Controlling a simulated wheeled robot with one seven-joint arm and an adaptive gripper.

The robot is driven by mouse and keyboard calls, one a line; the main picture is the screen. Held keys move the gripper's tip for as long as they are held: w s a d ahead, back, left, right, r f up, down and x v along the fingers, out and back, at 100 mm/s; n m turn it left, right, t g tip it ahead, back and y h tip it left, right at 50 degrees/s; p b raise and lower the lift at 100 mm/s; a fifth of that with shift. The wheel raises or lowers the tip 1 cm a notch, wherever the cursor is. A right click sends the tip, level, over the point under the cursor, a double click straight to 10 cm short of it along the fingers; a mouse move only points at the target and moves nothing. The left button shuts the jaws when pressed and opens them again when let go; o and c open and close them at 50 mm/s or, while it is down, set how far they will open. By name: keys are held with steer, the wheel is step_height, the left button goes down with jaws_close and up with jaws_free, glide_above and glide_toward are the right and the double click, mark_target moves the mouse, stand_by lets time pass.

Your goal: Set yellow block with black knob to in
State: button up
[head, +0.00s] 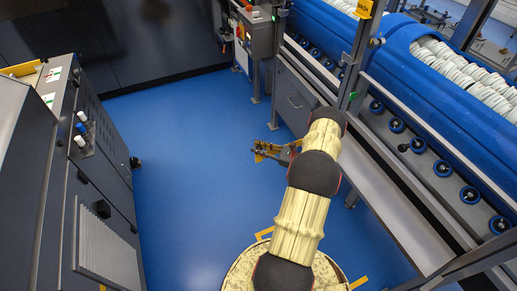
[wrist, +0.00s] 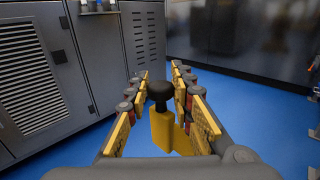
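The yellow block (wrist: 163,132) with its black knob (wrist: 160,91) shows in the middle of the wrist view. The knob stands at the block's upper end. My gripper (wrist: 163,78) is open, with yellow pads on its fingers. The block appears between the two fingers, with gaps on both sides. How far ahead of the palm it sits is hard to tell. In the head view my gripper (head: 268,153) hangs over the blue floor, pointing left.
A grey cabinet machine (head: 100,170) stands at left and also fills the left of the wrist view (wrist: 85,60). A blue conveyor (head: 430,95) with rollers runs along the right. The blue floor (head: 190,150) between them is clear. A dark wall (wrist: 245,45) closes the back.

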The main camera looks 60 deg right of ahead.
steer(key=o, duration=0.4)
step_height(320, 180, up, 10)
stand_by(0.6)
stand_by(0.5)
